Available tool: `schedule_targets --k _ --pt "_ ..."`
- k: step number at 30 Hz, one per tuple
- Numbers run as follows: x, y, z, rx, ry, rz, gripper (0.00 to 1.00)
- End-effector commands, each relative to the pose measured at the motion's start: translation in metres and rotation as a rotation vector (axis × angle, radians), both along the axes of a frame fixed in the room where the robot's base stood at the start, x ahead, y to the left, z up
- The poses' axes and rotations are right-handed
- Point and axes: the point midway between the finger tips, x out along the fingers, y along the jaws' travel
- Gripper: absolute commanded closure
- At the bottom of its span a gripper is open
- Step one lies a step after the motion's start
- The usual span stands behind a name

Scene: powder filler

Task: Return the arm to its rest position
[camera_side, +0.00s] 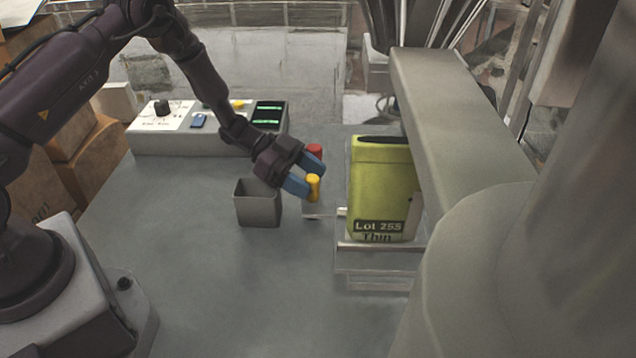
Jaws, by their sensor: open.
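My gripper (309,174) is at the middle of the picture, above the table and a little right of the grey cup. Its blue fingers are open. A small yellow cylinder (313,187) shows at the fingertips, and a red knob (315,152) shows just behind them. I cannot tell whether the fingers touch either one. My arm reaches in from the left, bent down toward the table.
A grey open cup (258,206) stands left of my gripper. A yellow-green container (380,185) labelled "Lot 255 Thin" stands to the right, beside a large grey beam (465,130). A control box (205,128) sits at the back left. The front table (230,290) is clear.

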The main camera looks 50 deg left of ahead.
Motion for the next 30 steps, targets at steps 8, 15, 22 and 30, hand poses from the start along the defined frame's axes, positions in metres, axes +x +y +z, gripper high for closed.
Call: schedule_targets --k 8,15,22,30 --pt "-0.022 0.055 0.025 0.001 -0.003 0.004 0.42" --pt "-0.033 0.082 0.037 0.0 -0.001 0.002 0.42" --pt "-0.008 0.089 0.071 0.104 -0.089 0.117 0.42" --pt "0.035 0.107 0.198 0.4 -0.269 0.614 0.42"
